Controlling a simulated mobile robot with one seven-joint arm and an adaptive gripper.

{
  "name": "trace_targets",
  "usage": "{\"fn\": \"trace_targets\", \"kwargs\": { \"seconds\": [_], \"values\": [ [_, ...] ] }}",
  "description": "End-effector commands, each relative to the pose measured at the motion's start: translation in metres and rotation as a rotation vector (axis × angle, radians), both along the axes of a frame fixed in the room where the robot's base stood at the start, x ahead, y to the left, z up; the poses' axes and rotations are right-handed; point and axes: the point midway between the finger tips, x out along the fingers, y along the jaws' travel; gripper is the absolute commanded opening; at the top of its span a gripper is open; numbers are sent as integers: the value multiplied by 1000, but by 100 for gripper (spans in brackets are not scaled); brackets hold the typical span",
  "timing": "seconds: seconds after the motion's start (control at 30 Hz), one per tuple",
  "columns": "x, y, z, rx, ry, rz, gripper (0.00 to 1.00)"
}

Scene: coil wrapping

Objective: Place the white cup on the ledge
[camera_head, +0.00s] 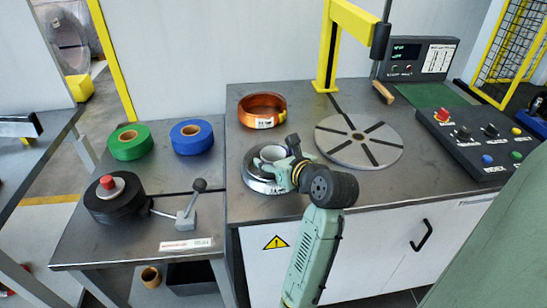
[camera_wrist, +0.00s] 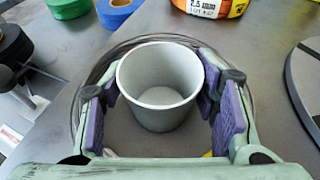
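The white cup (camera_wrist: 160,85) stands upright and empty between the purple-padded fingers of my gripper (camera_wrist: 160,105) in the wrist view. The pads are very close to both sides of the cup; I cannot tell whether they press on it. The cup is inside the ring of a dark wire coil (camera_wrist: 78,110). In the head view my gripper (camera_head: 280,168) is low over this silver-grey coil (camera_head: 256,184) on the metal worktop, and the cup (camera_head: 271,153) is partly hidden by the fingers. No ledge stands out clearly.
A copper coil (camera_head: 262,110) lies behind, and a slotted turntable (camera_head: 345,146) is to the right. A control panel (camera_head: 482,140) is at the far right. Green tape (camera_head: 130,143), blue tape (camera_head: 191,137) and a lever (camera_head: 190,208) are on the left table. A yellow post (camera_head: 327,55) rises behind.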

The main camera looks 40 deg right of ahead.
Motion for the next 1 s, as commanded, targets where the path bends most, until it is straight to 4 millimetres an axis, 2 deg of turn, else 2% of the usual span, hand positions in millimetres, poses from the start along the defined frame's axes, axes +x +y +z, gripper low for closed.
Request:
{"fn": "trace_targets", "kwargs": {
  "seconds": [0.17,0.57,0.67,1.0],
  "values": [
    [0,0,0,0,0,0,68],
    [-5,0,5,-1,-2,-2,68],
    [-18,2,10,-2,-3,-3,68],
    [-84,13,38,-4,-1,-3,68]
  ]
}}
